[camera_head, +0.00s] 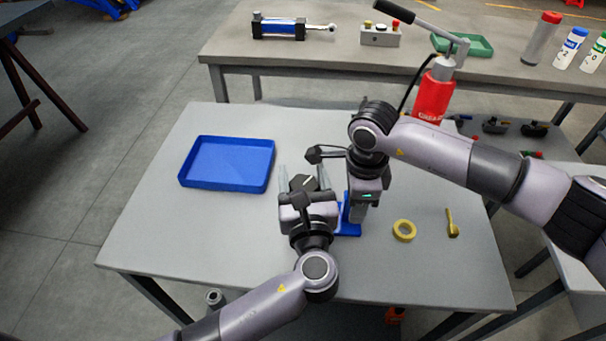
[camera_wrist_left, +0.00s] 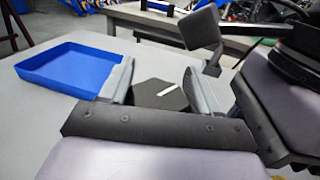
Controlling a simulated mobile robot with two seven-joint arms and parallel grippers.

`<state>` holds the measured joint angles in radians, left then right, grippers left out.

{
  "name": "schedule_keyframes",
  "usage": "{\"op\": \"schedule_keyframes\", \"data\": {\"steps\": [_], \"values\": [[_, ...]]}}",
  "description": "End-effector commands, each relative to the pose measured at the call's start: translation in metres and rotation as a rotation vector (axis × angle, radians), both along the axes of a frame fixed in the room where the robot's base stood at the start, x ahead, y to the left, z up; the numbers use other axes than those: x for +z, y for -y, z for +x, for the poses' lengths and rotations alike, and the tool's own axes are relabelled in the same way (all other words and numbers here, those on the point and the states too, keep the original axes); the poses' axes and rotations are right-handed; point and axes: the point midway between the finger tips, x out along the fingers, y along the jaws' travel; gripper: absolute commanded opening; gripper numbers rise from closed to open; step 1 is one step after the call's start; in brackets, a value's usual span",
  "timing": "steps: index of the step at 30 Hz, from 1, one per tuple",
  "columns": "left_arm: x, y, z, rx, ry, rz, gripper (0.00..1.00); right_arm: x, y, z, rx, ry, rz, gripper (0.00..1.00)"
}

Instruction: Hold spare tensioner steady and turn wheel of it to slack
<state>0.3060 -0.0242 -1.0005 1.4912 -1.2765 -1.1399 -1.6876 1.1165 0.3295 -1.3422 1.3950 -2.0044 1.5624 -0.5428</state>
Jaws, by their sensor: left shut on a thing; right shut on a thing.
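The spare tensioner shows as a blue bracket and base (camera_head: 348,230) on the grey table, mostly hidden behind my grippers. Its wheel appears to be the dark piece with a white mark (camera_head: 304,184), which also shows in the left wrist view (camera_wrist_left: 158,95). My left gripper (camera_head: 303,178) has its two fingers on either side of this dark piece and is shut on it. My right gripper (camera_head: 355,215) points down at the blue bracket and is shut on it. Its fingertips and exact grip are largely hidden.
An empty blue tray (camera_head: 228,186) lies left of my grippers. A yellow tape roll (camera_head: 404,230) and a small yellow brush-like tool (camera_head: 452,223) lie to the right. A red pump bottle (camera_head: 433,97) stands behind my right arm. The front of the table is clear.

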Motion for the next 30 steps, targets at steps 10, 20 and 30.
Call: {"op": "schedule_keyframes", "data": {"steps": [10,20,30], "values": [[0.0007,-0.0001,0.0003,-0.001,0.001,0.000,0.83,0.0012,-0.0013,-0.0003,0.003,0.000,0.003,0.00],[0.0007,0.0002,0.0011,-0.078,0.004,0.002,0.83,0.0012,-0.0009,0.0002,0.002,0.001,0.003,0.00],[0.0009,0.0049,0.0009,-0.365,0.005,0.006,0.83,0.0013,-0.0005,0.0006,0.000,0.002,0.002,0.00]]}}
